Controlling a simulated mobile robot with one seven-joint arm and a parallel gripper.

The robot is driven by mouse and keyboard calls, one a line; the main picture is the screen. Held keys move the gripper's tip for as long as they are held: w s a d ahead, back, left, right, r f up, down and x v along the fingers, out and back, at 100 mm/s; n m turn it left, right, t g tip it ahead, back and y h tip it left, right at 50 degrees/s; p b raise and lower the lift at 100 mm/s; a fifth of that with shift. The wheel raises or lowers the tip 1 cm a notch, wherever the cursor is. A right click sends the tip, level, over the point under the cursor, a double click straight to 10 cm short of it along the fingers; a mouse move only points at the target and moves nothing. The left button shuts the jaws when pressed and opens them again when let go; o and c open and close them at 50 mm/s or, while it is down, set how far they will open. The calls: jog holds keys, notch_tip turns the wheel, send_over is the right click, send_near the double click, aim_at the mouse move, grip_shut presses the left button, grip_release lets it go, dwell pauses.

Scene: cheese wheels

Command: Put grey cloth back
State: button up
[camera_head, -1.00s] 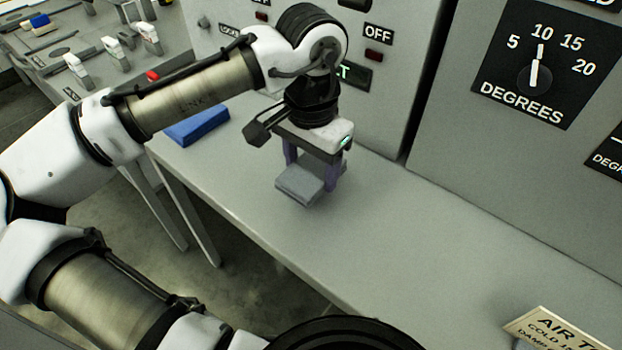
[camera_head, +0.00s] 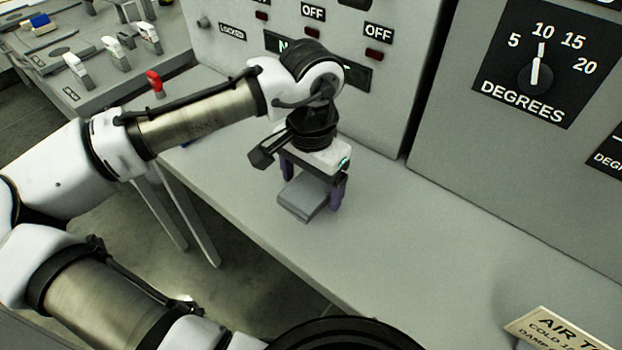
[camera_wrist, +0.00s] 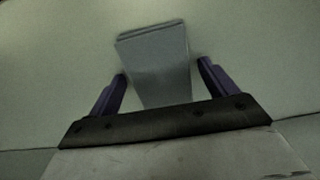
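The grey cloth (camera_head: 303,195) is a folded, flat block on the grey counter, below my gripper. My gripper (camera_head: 312,190) points down over it, with one purple finger on each side. In the wrist view the cloth (camera_wrist: 157,65) lies between the two fingers, with a gap visible on each side. My gripper (camera_wrist: 163,85) is open there and does not grip the cloth. The part of the cloth nearest the palm is hidden by the gripper body.
The grey counter (camera_head: 400,240) is clear to the right of my gripper. A panel with labels and red buttons (camera_head: 378,54) rises behind it. A sign (camera_head: 560,330) stands at the lower right. Levers (camera_head: 150,38) stand on a console at the upper left. A blue item is nearly hidden behind my arm.

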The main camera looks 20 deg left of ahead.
aim_at(311, 186)
notch_tip(311, 186, up, 12)
jog(key=shift+r, duration=0.15)
dwell(0.5)
